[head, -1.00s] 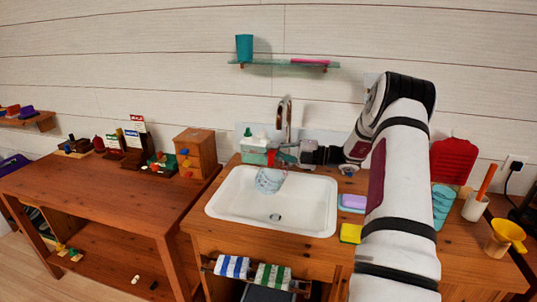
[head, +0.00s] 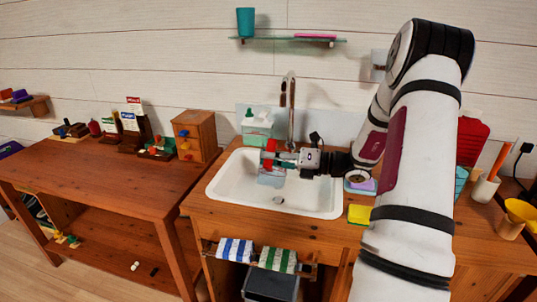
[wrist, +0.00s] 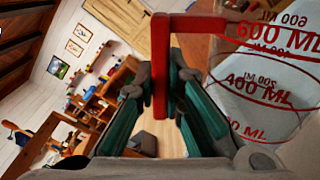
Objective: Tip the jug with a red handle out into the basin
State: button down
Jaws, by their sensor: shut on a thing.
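The clear jug (head: 271,179) with red measuring marks hangs over the left back part of the white basin (head: 228,196). Its red handle (head: 268,152) is on the upper side in the head view. My gripper (head: 281,159) is shut on this handle. In the wrist view the red handle (wrist: 160,65) sits between the fingers of my gripper (wrist: 165,85), and the jug's marked wall (wrist: 262,92) fills the right side. Its exact tilt, and whether anything is inside, I cannot tell. The basin's drain is visible and clear.
A yellow sponge (head: 359,214) lies right of the basin. A red rack (head: 471,142) and a yellow funnel (head: 519,210) stand farther right.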

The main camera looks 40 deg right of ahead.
aim_at(269, 176)
jog(key=shift+s+a+f+n+b, duration=0.25)
jog(key=shift+a+f+n+b, duration=0.3)
jog(key=shift+b, duration=0.5)
jog(key=f+n+b, duration=0.5)
jog(key=shift+w+d+f, duration=0.1)
jog(key=shift+d, duration=0.2)
notch_tip(269, 176, down, 2)
jog(key=n+b, duration=0.3)
jog(key=shift+d, duration=0.1)
